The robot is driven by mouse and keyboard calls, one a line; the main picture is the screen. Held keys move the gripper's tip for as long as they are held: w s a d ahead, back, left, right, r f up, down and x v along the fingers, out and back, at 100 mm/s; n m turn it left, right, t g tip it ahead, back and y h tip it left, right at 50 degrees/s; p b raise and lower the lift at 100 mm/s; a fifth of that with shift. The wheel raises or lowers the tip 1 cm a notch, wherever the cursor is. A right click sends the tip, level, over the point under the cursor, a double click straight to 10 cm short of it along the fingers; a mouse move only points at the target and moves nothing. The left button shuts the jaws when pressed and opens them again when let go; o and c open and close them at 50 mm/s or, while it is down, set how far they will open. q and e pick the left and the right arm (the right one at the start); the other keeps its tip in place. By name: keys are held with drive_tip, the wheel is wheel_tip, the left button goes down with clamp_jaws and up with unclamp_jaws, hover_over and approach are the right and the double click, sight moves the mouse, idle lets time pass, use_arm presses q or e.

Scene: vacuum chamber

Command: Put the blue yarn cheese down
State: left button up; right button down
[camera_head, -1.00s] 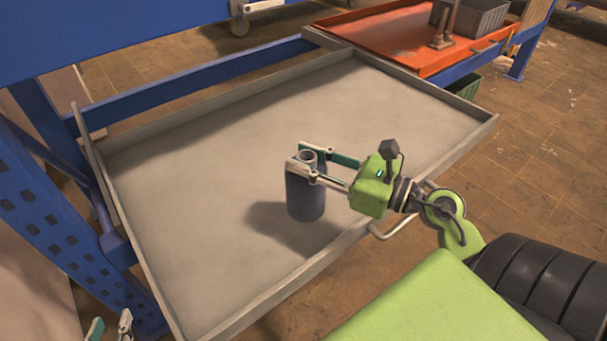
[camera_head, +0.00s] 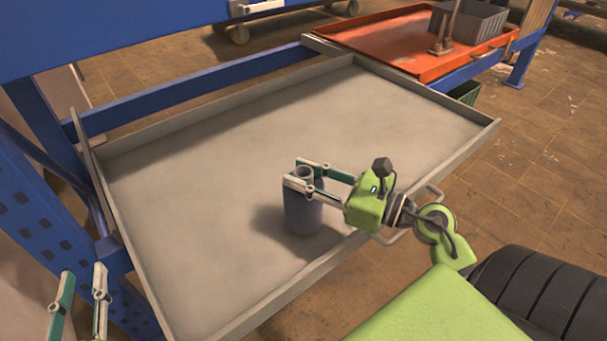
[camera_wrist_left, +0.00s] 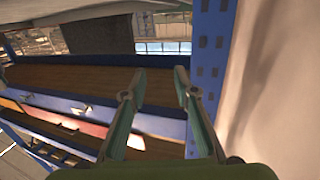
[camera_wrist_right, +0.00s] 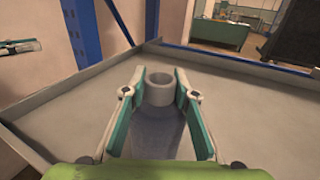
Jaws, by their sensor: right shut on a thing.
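The blue yarn cheese (camera_head: 303,214) is a dark blue cylinder with a pale tube at its top. It is upright over the grey tray (camera_head: 200,180), near the tray's front edge. My right gripper (camera_head: 300,178) is shut on its top; in the right wrist view the pale tube (camera_wrist_right: 159,88) shows between the fingers. The cheese's shadow falls to its left; I cannot tell whether its base touches the tray. My left gripper (camera_head: 82,285) is at the lower left, outside the tray, open and empty. It also shows in the left wrist view (camera_wrist_left: 156,85).
The grey tray is otherwise bare, with raised rims. A blue rack post (camera_head: 50,220) stands on the left. An orange tray (camera_head: 400,45) with a grey bin (camera_head: 475,22) is at the back right.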

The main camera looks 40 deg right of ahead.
use_arm(q)
drive_tip(key=shift+r, duration=0.2)
use_arm(e)
drive_tip(key=c, duration=1.6)
unclamp_jaws()
use_arm(q)
drive_tip(key=shift+d+r, duration=0.1)
drive_tip(key=shift+r, duration=0.15)
use_arm(e)
drive_tip(key=shift+s, duration=0.1)
drive_tip(key=v, duration=1.2)
use_arm(q)
drive_tip(key=shift+f, duration=0.1)
